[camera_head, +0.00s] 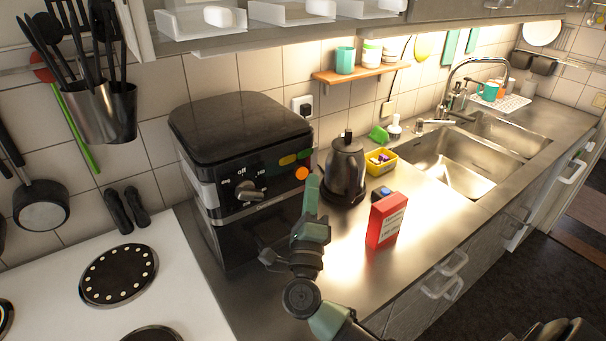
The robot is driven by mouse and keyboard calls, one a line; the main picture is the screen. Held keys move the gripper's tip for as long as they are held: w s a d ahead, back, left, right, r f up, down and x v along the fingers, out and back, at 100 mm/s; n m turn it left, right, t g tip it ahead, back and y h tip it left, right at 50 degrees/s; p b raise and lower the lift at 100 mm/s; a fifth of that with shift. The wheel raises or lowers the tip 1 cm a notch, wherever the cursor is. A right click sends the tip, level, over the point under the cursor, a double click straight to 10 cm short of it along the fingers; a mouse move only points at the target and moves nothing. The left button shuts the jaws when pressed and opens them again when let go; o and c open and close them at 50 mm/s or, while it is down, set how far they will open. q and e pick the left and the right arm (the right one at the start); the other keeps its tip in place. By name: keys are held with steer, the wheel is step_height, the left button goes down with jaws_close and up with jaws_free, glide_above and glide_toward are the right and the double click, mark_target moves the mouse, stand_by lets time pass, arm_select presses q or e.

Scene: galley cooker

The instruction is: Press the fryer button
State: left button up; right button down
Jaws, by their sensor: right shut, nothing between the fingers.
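The fryer (238,135) is a black, boxy appliance with a grey dial (250,190) on its front. At the right side of its front panel are coloured buttons: a round orange button (301,173) and small yellow and green ovals (288,160). My right gripper (312,184) comes up from below, its fingers shut and empty. Its tip appears just right of and slightly below the orange button, close to the front panel. I cannot tell whether it touches the fryer. My left gripper is not in view.
A dark kettle (345,168) stands close to the right of my gripper. A red box (386,220) and a yellow tub (381,161) are on the counter farther right. A white hob (60,290) lies left, and a sink (450,160) is at the right.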

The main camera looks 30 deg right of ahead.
steer(key=shift+w, duration=0.1)
steer(key=shift+w, duration=0.25)
steer(key=shift+w, duration=0.4)
stand_by(0.8)
steer(key=shift+s, duration=0.85)
steer(key=s+p, duration=0.1)
steer(key=s, duration=0.4)
steer(key=shift+d, duration=0.2)
